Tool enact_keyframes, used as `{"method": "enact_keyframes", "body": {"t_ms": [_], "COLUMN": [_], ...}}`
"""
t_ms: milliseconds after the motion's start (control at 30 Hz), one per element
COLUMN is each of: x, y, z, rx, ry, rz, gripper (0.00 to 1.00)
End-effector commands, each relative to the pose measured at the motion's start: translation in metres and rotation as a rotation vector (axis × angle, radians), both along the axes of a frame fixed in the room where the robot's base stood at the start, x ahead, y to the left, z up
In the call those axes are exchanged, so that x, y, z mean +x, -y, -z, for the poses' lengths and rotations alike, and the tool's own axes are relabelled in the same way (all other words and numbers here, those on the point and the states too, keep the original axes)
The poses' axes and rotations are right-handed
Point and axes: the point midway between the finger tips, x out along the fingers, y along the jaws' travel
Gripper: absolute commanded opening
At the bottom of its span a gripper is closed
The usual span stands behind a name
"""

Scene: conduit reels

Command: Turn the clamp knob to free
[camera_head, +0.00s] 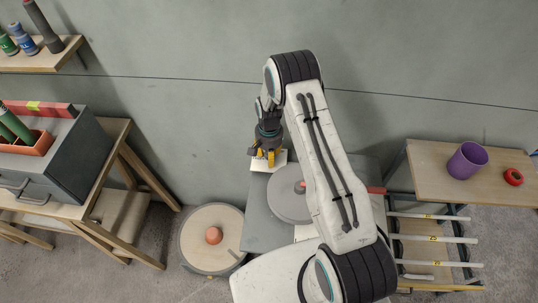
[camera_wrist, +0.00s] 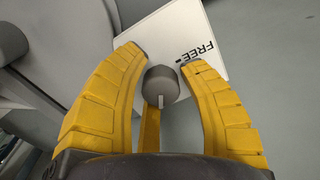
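The clamp knob (camera_wrist: 162,80) is a grey round cap with a short pale pointer on its near side, seen in the wrist view. It lies between the tips of my gripper (camera_wrist: 163,57), whose two yellow fingers stand open with a gap on each side of it. A white label plate (camera_wrist: 222,38) behind it reads FREE; part is hidden by the right finger. A narrow yellow bar (camera_wrist: 150,128) shows below the knob. In the head view my gripper (camera_head: 265,155) is over the plate (camera_head: 284,166), and the knob cannot be made out.
A grey disc (camera_head: 287,196) lies on the grey stand (camera_head: 262,222) beside my arm. A wooden reel (camera_head: 212,238) is on the floor to the left. A right-hand table (camera_head: 435,180) holds a purple cup (camera_head: 467,160) and red ring (camera_head: 513,177). A toolbox (camera_head: 62,165) stands left.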

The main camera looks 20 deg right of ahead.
Motion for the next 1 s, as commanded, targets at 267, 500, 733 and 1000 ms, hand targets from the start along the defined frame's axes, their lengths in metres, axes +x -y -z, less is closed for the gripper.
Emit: {"method": "enact_keyframes", "body": {"t_ms": [267,500,733,1000], "x": [-0.0002,-0.0009,-0.0017,-0.002], "y": [-0.0003,-0.0006,-0.0008,-0.0007], "z": [0.0,0.0005,0.0021,0.006], "rx": [0.0,0.0,0.0,0.0], "ry": [0.0,-0.003,-0.005,-0.005], "rz": [0.0,-0.001,-0.016,-0.141], "gripper": [0.12,0.0,0.0,0.0]}}
